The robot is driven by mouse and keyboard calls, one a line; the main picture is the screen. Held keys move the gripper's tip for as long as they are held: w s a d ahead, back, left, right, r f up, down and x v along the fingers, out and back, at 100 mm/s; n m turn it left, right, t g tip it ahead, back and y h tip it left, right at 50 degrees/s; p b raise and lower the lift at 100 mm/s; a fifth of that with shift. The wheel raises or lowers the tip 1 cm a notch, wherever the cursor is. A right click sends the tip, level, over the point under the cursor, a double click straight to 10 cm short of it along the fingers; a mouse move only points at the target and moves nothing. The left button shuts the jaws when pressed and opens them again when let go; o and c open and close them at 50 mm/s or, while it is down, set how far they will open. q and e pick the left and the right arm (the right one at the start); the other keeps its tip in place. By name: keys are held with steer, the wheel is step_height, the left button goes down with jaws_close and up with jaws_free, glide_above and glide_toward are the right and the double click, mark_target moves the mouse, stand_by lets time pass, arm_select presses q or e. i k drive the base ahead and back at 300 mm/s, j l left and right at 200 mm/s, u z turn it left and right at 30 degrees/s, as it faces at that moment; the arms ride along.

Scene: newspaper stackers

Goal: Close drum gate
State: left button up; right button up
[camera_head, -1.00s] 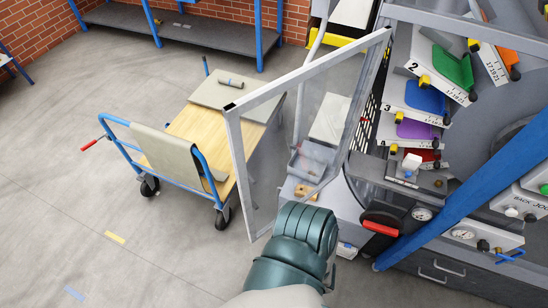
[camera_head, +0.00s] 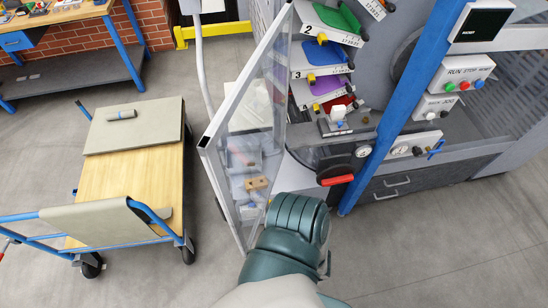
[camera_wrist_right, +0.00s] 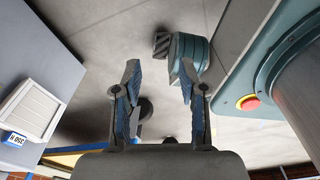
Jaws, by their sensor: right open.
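The drum gate (camera_head: 247,73) is a clear panel in a grey metal frame. In the head view it stands open, swung out from the machine, with its free upright edge to the left. My teal arm link (camera_head: 290,230) is in front of the gate's lower right part; whether it touches the gate I cannot tell. My right gripper (camera_wrist_right: 158,78) shows in the right wrist view with its two blue-padded fingers apart and nothing between them. It is hidden in the head view. My left gripper is in neither view.
A blue-framed cart (camera_head: 95,192) with a wooden deck stands left of the gate. The machine's blue post (camera_head: 400,95) and red-handled lever (camera_head: 337,180) are to the right. A workbench (camera_head: 60,20) is at the back left. Floor is clear at the lower right.

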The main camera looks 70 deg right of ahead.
mark_target(207, 151)
steer(key=i+z, duration=0.1)
steer(key=z, duration=0.35)
steer(key=i+j+z, duration=0.1)
steer(key=z, duration=0.4)
steer(key=j+z, duration=0.1)
steer(key=z, duration=0.35)
steer(key=i+j+z, duration=0.1)
steer(key=z, duration=0.4)
steer(key=j+z, duration=0.2)
steer(key=z, duration=0.25)
steer(key=i+j+z, duration=0.1)
steer(key=z, duration=0.3)
steer(key=j+z, duration=0.5)
steer(key=z, duration=0.25)
steer(key=i, duration=0.05)
